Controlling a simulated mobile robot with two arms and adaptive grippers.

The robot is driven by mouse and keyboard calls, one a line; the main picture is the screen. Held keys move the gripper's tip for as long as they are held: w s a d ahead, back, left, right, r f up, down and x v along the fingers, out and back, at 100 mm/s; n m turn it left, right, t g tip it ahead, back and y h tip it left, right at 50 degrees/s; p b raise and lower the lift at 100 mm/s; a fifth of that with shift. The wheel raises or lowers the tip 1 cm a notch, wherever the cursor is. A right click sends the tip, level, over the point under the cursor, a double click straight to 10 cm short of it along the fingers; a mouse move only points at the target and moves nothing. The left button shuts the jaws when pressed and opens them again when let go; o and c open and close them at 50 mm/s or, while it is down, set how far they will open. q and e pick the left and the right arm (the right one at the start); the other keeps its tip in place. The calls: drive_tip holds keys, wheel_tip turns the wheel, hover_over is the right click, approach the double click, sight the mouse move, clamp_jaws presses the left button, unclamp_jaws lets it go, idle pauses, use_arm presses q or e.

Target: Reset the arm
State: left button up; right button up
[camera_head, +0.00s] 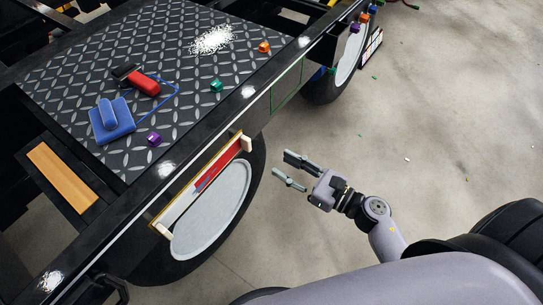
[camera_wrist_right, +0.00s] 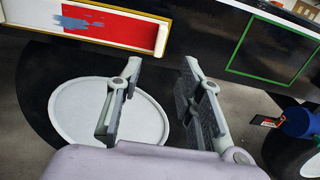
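My right gripper (camera_head: 284,170) is open and empty. It hangs over the bare floor to the right of the trailer frame's side rail (camera_head: 232,108), apart from it. The right wrist view shows its two fingers (camera_wrist_right: 160,92) spread with nothing between them. Ahead of them is the dark side of the frame, with part of a red and white panel (camera_wrist_right: 112,29) at the upper left. My left gripper is in neither view.
A diamond-plate deck (camera_head: 120,50) carries a blue block tool (camera_head: 112,122), a red-handled tool (camera_head: 142,83), small coloured blocks and white bits (camera_head: 212,39). Wheels with pale discs (camera_head: 212,212) stand beside the frame. Concrete floor (camera_head: 440,130) to the right is mostly clear.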

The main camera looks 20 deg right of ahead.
drive_tip(key=shift+s+d, duration=0.35)
drive_tip(key=shift+s, duration=0.15)
drive_tip(key=s+d+f+m+g+h+p, duration=0.1)
drive_tip(key=s+d+f+m+h, duration=0.15)
drive_tip(key=f+m, duration=0.65)
drive_tip(key=s+d+f+m+g+h+p, duration=0.15)
drive_tip(key=f+m+h, duration=0.25)
drive_tip(key=f+m, duration=0.5)
drive_tip(key=s+d+f+m+g+h+p, duration=0.1)
drive_tip(key=s+d+f+m+h, duration=0.15)
drive_tip(key=f+m, duration=0.65)
drive_tip(key=s+f+m+g+h+p, duration=0.1)
drive_tip(key=s+f+m+g, duration=0.4)
drive_tip(key=s, duration=0.8)
drive_tip(key=s+a+f+m+g, duration=0.1)
drive_tip(key=s+f+m+g, duration=0.4)
drive_tip(key=s+f+m, duration=0.4)
drive_tip(key=s+f, duration=0.2)
drive_tip(key=s, duration=0.2)
drive_tip(key=shift+s+f+h+p, duration=0.25)
drive_tip(key=shift+s+h+p, duration=0.05)
drive_tip(key=shift+h+p, duration=0.1)
